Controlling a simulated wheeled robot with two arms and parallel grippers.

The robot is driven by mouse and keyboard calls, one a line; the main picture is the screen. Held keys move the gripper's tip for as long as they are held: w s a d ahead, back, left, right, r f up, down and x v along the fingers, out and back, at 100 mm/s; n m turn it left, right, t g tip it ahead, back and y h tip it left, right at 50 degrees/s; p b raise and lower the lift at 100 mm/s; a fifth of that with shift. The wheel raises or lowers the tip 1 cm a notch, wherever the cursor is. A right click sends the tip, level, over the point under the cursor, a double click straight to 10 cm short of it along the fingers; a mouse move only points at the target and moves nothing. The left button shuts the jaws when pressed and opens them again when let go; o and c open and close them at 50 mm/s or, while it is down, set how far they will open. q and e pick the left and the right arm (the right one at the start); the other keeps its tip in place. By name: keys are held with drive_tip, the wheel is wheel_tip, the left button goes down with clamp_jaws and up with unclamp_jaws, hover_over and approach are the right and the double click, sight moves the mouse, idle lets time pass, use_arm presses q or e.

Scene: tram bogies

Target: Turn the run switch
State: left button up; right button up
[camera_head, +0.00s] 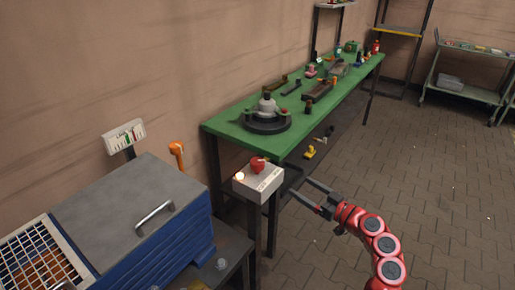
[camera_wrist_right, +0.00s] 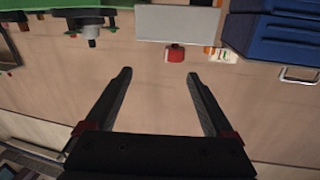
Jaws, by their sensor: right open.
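The run switch is a red knob (camera_head: 258,164) on top of a light grey box (camera_head: 245,188) on a post, beside the near end of the green bench. A small pale lamp sits beside the knob. My right gripper (camera_head: 299,186) is open and empty, to the right of the box and apart from it, fingers pointing towards it. In the right wrist view, which looks upside down, the red knob (camera_wrist_right: 175,53) and grey box (camera_wrist_right: 178,22) appear beyond the open fingertips (camera_wrist_right: 160,76). My left gripper is not in view.
The green bench (camera_head: 225,128) holds a round dark fixture (camera_head: 267,122) and several small parts. A blue cabinet with a grey lid (camera_head: 130,205) and handle stands at left. An orange handle (camera_head: 177,150) rises behind it. The paved floor at right is clear.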

sight(263, 165)
drive_tip(key=shift+n+g+y, duration=0.6)
drive_tip(key=shift+n+y, duration=0.1)
drive_tip(key=shift+n, duration=0.2)
drive_tip(key=x, duration=0.5)
drive_tip(key=s+r+p+x, duration=0.1)
drive_tip(key=x, duration=0.5)
drive_tip(key=a+r+p+x, duration=0.1)
drive_tip(key=x, duration=0.4)
drive_tip(key=shift+a+r, duration=0.1)
drive_tip(key=shift+a, duration=0.1)
drive_tip(key=shift+w+a, duration=0.4)
drive_tip(key=c, duration=1.4)
